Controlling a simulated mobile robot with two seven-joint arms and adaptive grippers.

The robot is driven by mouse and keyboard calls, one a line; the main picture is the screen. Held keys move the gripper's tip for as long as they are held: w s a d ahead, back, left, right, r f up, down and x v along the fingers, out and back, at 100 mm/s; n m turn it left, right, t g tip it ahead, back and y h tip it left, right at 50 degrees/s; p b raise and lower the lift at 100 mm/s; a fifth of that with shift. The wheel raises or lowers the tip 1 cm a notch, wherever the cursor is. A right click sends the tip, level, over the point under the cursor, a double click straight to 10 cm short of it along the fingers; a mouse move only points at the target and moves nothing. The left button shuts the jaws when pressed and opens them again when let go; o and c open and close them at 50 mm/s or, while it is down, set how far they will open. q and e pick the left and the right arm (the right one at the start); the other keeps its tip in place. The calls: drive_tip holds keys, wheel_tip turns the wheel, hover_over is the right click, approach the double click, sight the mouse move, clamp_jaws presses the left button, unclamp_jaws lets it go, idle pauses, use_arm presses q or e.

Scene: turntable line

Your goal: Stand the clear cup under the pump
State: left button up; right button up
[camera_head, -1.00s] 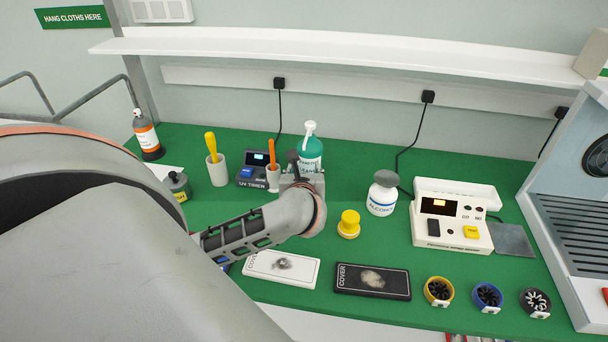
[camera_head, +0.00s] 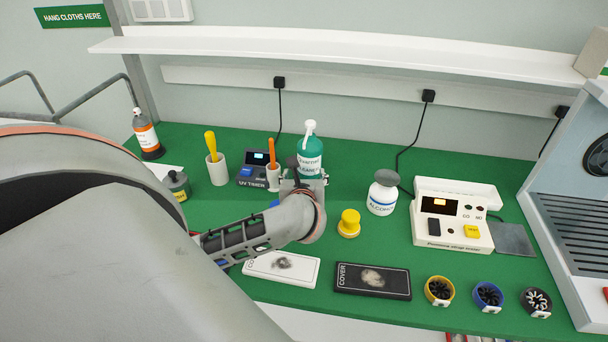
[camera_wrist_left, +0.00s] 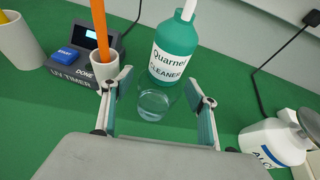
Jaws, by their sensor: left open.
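The clear cup (camera_wrist_left: 153,104) stands upright on the green bench in the left wrist view, close in front of the teal cleaner bottle (camera_wrist_left: 175,50). Its rim is faint, and I cannot pick it out in the head view. The bottle (camera_head: 309,152) has a white pump (camera_head: 309,128) on top; whether its spout is directly over the cup is unclear. My left gripper (camera_head: 305,181) is open, low in front of the bottle. In the wrist view its fingers (camera_wrist_left: 160,88) are spread on either side of the cup, with visible gaps. My right gripper is not in view.
Left of the gripper stand a white holder (camera_head: 273,184) with an orange-handled tool and the UV timer (camera_head: 251,176). Right are a yellow-topped item (camera_head: 348,223) and an alcohol bottle (camera_head: 382,196). Covers (camera_head: 372,281) lie in front. Bench space right of the cleaner bottle is clear.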

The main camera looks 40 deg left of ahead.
use_arm(q)
drive_tip(key=v, duration=1.2)
idle(0.3)
